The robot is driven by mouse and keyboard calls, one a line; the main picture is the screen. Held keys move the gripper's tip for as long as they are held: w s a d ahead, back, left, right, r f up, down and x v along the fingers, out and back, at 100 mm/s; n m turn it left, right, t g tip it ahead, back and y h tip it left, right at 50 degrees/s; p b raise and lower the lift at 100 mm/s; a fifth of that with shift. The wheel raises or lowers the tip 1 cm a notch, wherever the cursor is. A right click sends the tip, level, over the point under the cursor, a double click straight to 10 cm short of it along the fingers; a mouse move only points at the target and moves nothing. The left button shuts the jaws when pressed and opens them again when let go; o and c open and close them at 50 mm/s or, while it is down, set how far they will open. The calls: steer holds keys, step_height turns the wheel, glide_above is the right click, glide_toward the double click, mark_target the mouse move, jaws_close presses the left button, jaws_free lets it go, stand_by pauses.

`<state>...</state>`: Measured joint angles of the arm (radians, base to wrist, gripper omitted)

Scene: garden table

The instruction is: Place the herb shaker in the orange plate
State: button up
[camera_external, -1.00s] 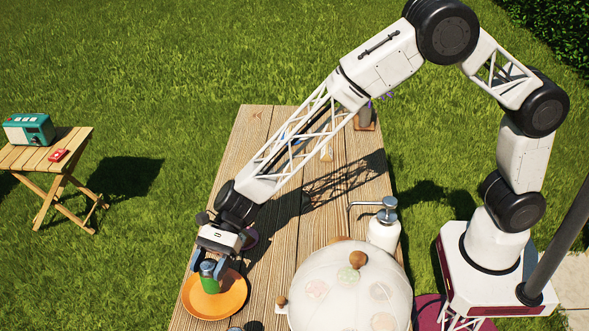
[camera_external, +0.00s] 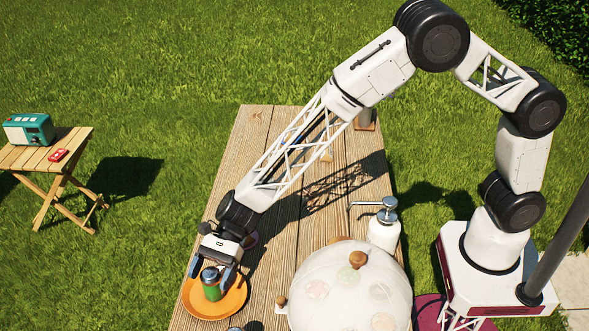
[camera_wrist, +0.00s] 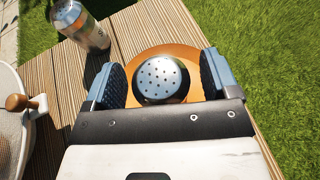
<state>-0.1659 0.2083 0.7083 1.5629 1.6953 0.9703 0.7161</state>
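The herb shaker (camera_external: 212,289), green with a grey perforated lid, is in the orange plate (camera_external: 232,303) and looks about upright. The wrist view shows its lid (camera_wrist: 161,79) from above, with the plate (camera_wrist: 185,50) behind it. My gripper (camera_external: 212,272) is just above the plate, its fingers on either side of the shaker's upper part. In the wrist view the fingers of my gripper (camera_wrist: 162,84) stand apart, with a gap between each finger and the lid. The shaker's lower body is hidden in the wrist view.
A translucent food dome (camera_external: 350,290) with a wooden knob covers the near right of the table (camera_external: 265,270). A white pump bottle (camera_external: 383,233) stands behind it. Grass lies beyond the table's left edge.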

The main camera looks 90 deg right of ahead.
steer(key=shift+r, duration=0.15)
steer(key=shift+s+d+r, duration=0.1)
steer(key=shift+d+r, duration=0.1)
steer(key=shift+d, duration=0.3)
steer(key=v, duration=1.1)
steer(key=shift+s+r, duration=0.1)
stand_by(0.4)
steer(key=s+d+r+n+g+h, duration=0.25)
steer(key=s+r+n, duration=0.25)
steer(key=s+r, duration=0.45)
steer(key=s+d+r+n+g+h, duration=0.1)
steer(key=s+d+r+n+h, duration=0.15)
steer(key=s+r+n, duration=0.7)
steer(key=s+d+n+h, duration=0.2)
steer(key=s+d, duration=0.2)
steer(key=s, duration=0.6)
steer(key=s+d+n+t+h, duration=0.1)
steer(key=s+d+n+h, duration=0.1)
steer(key=s, duration=0.8)
steer(key=s+d+n+t+h, duration=0.1)
steer(key=s+d+n+h, duration=0.2)
steer(key=s+d, duration=0.4)
steer(key=s+h, duration=0.1)
steer(key=s, duration=0.3)
steer(key=shift+r, duration=0.4)
